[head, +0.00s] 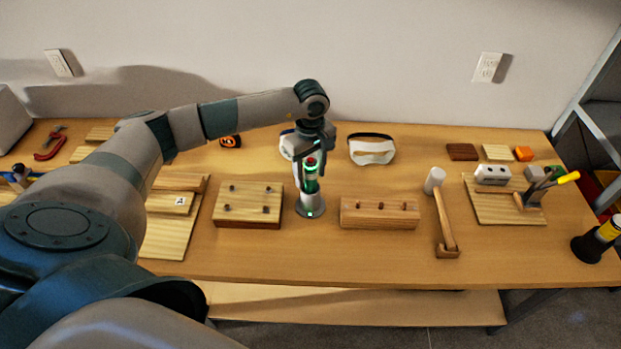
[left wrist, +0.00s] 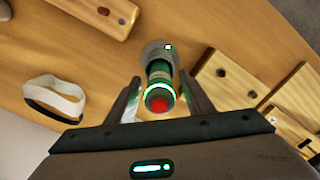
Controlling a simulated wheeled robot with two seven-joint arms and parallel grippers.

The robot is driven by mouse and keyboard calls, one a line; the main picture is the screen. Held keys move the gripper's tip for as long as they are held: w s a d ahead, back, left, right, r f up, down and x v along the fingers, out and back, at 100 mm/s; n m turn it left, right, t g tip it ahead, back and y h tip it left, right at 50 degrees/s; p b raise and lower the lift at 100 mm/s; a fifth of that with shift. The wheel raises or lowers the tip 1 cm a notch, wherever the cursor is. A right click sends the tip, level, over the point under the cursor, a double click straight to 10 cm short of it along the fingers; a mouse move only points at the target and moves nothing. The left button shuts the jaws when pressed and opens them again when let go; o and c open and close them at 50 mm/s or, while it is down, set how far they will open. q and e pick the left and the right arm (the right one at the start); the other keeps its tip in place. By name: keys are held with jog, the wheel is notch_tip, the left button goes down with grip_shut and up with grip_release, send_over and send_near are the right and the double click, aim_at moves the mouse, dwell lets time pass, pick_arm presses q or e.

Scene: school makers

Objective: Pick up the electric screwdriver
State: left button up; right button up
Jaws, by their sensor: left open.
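The electric screwdriver (head: 311,182) stands upright on the table in a grey round base (head: 311,208), between two wooden blocks. It has a green body with a red top and a lit green ring. My left gripper (head: 310,168) is above and around its upper part, pointing down. In the left wrist view the screwdriver (left wrist: 159,88) shows between the two open fingers (left wrist: 160,95), with a gap on each side. I cannot tell whether either finger touches it. My right gripper is not in view.
A block with pegs (head: 248,204) stands left of the screwdriver, and a block with holes (head: 379,213) stands right. White goggles (head: 372,150) lie behind. A mallet (head: 443,215) lies further right. Bare tabletop lies in front (head: 330,255).

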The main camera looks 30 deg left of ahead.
aim_at(310, 159)
pick_arm(q)
grip_shut()
jog(key=shift+w+r, duration=0.1)
jog(key=shift+r, duration=0.05)
jog(key=shift+r+b, duration=0.45)
jog(key=shift+r, duration=0.05)
notch_tip(310, 159, up, 8)
jog(key=b, duration=0.3)
jog(key=shift+f, duration=0.25)
jog(key=shift+r, duration=0.7)
